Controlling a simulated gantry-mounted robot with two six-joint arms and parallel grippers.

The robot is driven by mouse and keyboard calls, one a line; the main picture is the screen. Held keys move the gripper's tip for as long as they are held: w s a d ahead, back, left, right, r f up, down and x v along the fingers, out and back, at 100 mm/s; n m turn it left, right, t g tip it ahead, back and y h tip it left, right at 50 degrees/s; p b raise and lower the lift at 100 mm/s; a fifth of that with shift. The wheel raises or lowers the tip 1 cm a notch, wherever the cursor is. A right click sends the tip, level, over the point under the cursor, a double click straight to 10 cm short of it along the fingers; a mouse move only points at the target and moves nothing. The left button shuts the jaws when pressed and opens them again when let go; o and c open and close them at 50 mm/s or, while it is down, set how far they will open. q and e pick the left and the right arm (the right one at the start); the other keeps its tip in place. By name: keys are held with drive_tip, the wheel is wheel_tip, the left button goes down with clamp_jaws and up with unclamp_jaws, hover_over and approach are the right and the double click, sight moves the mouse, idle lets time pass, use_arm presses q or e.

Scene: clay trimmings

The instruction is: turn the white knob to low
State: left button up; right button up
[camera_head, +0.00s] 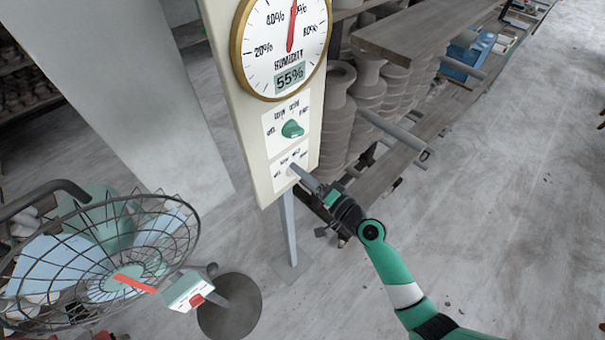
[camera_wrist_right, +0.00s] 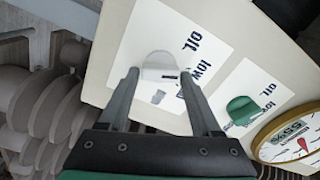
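The white knob (camera_wrist_right: 160,66) sits on a white label plate (camera_wrist_right: 135,45) on the cream panel. The word "low" is legible beside it in the right wrist view; the knob's pointer setting is not clear. In the head view my right gripper (camera_head: 294,170) reaches the lower plate (camera_head: 283,172) and covers the knob. In the wrist view my right gripper (camera_wrist_right: 158,76) is open, one finger on each side of the knob, with a narrow gap showing at each side. Contact cannot be told. My left gripper is in neither view.
A green knob (camera_head: 292,129) sits just above on the same panel, beneath a humidity gauge (camera_head: 284,45) reading 55%. A wire-caged fan (camera_head: 150,225) stands at left. Shelves with grey pots (camera_head: 368,90) stand behind, right of the panel. Floor at right is clear.

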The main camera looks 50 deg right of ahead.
drive_tip(key=shift+o, duration=1.1)
drive_tip(key=s, duration=1.1)
drive_tip(key=shift+s+a+b, duration=0.15)
drive_tip(key=shift+s+b, duration=0.2)
